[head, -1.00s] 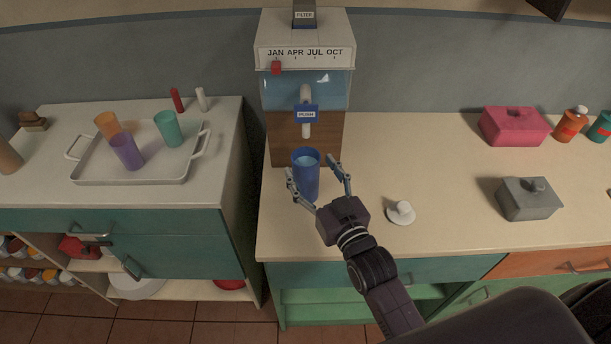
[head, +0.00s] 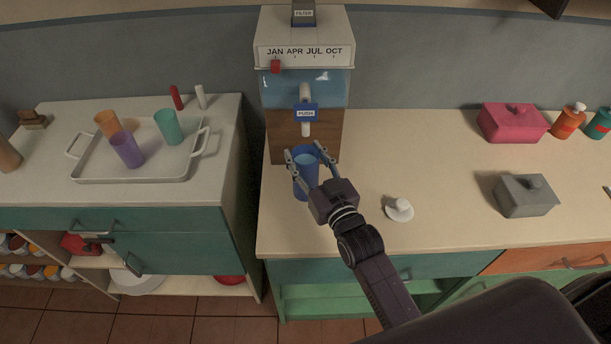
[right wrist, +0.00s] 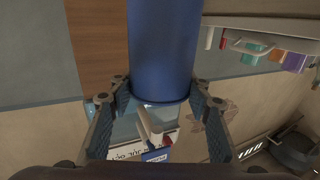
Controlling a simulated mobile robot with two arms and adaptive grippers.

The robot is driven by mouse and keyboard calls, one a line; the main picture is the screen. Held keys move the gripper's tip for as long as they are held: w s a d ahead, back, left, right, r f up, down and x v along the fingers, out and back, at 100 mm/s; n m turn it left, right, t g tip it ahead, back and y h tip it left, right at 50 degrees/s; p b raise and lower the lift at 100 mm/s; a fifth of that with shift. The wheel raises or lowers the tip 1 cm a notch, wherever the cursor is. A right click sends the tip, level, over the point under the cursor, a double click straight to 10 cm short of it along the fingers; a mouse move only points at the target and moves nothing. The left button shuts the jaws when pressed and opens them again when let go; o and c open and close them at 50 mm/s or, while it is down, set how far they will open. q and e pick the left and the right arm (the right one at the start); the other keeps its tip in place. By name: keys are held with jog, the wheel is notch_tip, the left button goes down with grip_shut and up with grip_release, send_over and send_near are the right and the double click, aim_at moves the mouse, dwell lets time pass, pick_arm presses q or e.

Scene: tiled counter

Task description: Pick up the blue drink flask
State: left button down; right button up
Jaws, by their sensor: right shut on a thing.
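The blue drink flask (head: 305,187) stands upright and open-topped on the counter, just in front of the water dispenser. It fills the upper middle of the right wrist view (right wrist: 163,45). My right gripper (head: 305,158) has one finger on each side of the flask and is shut on it near its upper part. The fingers partly cover the flask in the head view. In the right wrist view, the fingers (right wrist: 162,97) flank its rim end. My left gripper is not in view.
The dispenser (head: 305,85) with its blue push tap (head: 305,113) stands behind the flask. A white knobbed lid (head: 399,209) lies to the right. A grey box (head: 526,197) and pink box (head: 512,124) stand farther right. A tray (head: 130,180) with cups is on the left counter.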

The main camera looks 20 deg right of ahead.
grip_shut()
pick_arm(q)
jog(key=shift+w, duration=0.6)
pick_arm(e)
jog(key=shift+r, duration=0.1)
jog(key=shift+r, duration=0.1)
